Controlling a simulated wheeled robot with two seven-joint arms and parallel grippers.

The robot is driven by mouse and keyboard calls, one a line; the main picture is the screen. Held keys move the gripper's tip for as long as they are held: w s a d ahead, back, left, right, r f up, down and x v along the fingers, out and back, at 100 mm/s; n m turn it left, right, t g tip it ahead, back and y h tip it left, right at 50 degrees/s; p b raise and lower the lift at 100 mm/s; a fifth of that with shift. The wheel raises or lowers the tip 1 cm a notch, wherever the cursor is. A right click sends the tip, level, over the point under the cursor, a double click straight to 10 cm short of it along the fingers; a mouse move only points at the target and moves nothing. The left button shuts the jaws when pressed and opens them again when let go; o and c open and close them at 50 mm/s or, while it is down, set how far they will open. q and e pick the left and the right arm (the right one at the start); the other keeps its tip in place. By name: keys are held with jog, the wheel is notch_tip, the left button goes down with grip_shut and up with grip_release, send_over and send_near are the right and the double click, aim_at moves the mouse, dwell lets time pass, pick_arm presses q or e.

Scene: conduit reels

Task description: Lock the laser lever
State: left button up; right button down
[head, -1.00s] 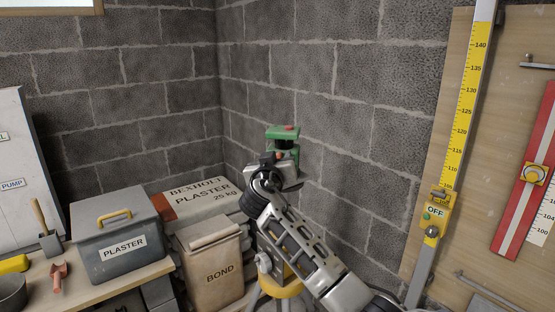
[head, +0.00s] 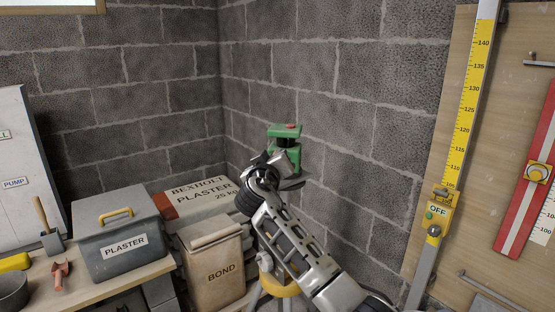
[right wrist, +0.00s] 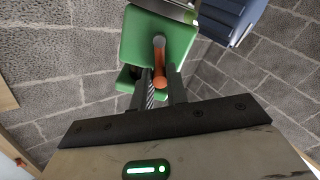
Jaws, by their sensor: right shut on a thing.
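The green laser (head: 284,133) with a red button on top stands in the room's corner, above a yellow tripod head (head: 278,287). In the right wrist view, the green laser body (right wrist: 150,38) fills the upper middle. An orange lever (right wrist: 159,62) sticks out from its face. My right gripper (right wrist: 161,84) is shut on the orange lever, one dark finger on each side. In the head view, my right gripper (head: 282,160) is against the laser's near side, and the wrist hides the lever and part of the lower body. My left gripper is out of view.
A grey plaster box (head: 118,226), a bond bag (head: 212,268) and a plaster sack (head: 200,190) lie at left. Block walls stand close behind the laser.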

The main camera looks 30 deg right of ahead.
jog(key=shift+w+a+f+n, duration=0.15)
jog(key=shift+a+n, duration=0.05)
jog(key=shift+n, duration=0.45)
jog(key=shift+w+a+f+n, duration=0.1)
jog(key=shift+w+a+n, duration=0.05)
jog(key=shift+n, duration=0.5)
jog(key=c, duration=1.4)
grip_release()
pick_arm(q)
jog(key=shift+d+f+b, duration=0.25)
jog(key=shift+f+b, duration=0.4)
jog(key=shift+b, duration=0.9)
pick_arm(e)
jog(key=shift+v, duration=8.05)
jog(key=shift+w, duration=0.15)
